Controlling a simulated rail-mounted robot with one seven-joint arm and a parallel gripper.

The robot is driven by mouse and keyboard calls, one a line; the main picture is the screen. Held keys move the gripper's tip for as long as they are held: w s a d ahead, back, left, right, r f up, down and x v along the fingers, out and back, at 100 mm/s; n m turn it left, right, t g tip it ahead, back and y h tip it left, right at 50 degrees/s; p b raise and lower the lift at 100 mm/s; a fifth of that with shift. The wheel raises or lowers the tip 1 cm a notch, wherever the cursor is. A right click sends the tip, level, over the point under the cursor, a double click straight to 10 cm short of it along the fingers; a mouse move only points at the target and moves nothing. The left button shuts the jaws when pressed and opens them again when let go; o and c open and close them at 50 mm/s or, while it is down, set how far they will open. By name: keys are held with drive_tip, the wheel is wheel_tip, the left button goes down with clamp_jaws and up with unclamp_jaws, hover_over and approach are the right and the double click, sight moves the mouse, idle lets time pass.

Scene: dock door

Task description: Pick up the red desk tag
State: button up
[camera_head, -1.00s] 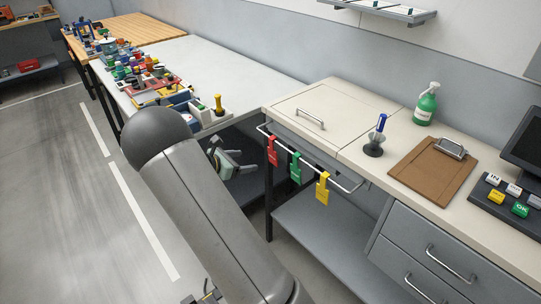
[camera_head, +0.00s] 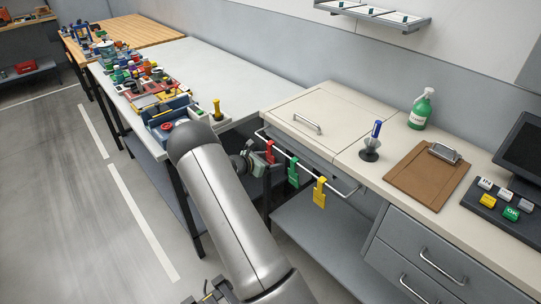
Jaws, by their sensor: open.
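The red desk tag (camera_head: 270,149) hangs from the metal rail on the front of the beige desk, leftmost of three tags. My gripper (camera_head: 265,158) is open, just left of and close to the red tag. My arm's wrist and the tag overlap in this view, so I cannot tell whether the fingers are around the tag or only beside it. The fingertips are small and partly hidden.
A green tag (camera_head: 293,171) and a yellow tag (camera_head: 319,193) hang to the right on the same rail (camera_head: 345,191). A pen in a dark stand (camera_head: 371,150), a clipboard (camera_head: 420,182) and a green spray bottle (camera_head: 421,110) stand or lie on the desk.

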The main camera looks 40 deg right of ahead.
sight(270, 160)
drive_tip(key=shift+x, duration=1.55)
drive_tip(key=c, duration=1)
drive_tip(key=shift+c, duration=0.3)
drive_tip(key=shift+a+r, duration=0.1)
